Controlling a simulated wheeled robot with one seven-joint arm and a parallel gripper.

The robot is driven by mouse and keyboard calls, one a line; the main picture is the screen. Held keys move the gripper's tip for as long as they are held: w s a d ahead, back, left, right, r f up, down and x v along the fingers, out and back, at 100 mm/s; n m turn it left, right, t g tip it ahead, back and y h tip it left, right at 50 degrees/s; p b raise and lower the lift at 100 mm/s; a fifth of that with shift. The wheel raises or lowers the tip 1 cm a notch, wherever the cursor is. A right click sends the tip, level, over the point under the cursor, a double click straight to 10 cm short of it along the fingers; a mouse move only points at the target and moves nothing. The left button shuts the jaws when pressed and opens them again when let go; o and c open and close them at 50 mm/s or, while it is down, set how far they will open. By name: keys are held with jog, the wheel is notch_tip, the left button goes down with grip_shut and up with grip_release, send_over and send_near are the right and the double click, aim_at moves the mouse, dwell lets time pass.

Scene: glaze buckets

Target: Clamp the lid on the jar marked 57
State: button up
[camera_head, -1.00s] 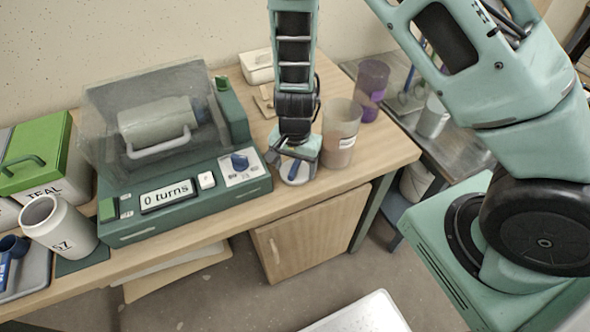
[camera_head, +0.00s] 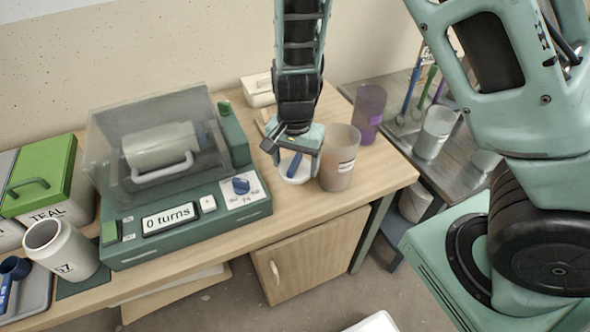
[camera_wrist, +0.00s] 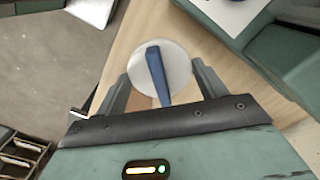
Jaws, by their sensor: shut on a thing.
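The jar marked 57 (camera_head: 66,256) is a white, open-mouthed jar on a dark green pad at the bench's left front, seen tilted, its number partly readable. The lid (camera_head: 299,167) is a white disc with a blue lever across its top. My gripper (camera_head: 296,155) is shut on the lid, with a finger on either side, and holds it just above the right part of the bench. In the wrist view the lid (camera_wrist: 176,62) sits between the fingertips (camera_wrist: 160,78), its blue lever pointing toward the palm. The lid is well to the right of the jar.
A green machine (camera_head: 190,238) reading "0 turns", with a clear cover over a pale cylinder, stands between lid and jar. A translucent beaker (camera_head: 338,165) is close right of my gripper; a purple cup (camera_head: 369,112) is behind. A green-lidded TEAL bucket (camera_head: 42,180) stands behind the jar.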

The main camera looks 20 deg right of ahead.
aim_at(295, 161)
jog(key=shift+r+p, duration=2.8)
jog(key=shift+r, duration=0.3)
jog(key=shift+f, duration=0.1)
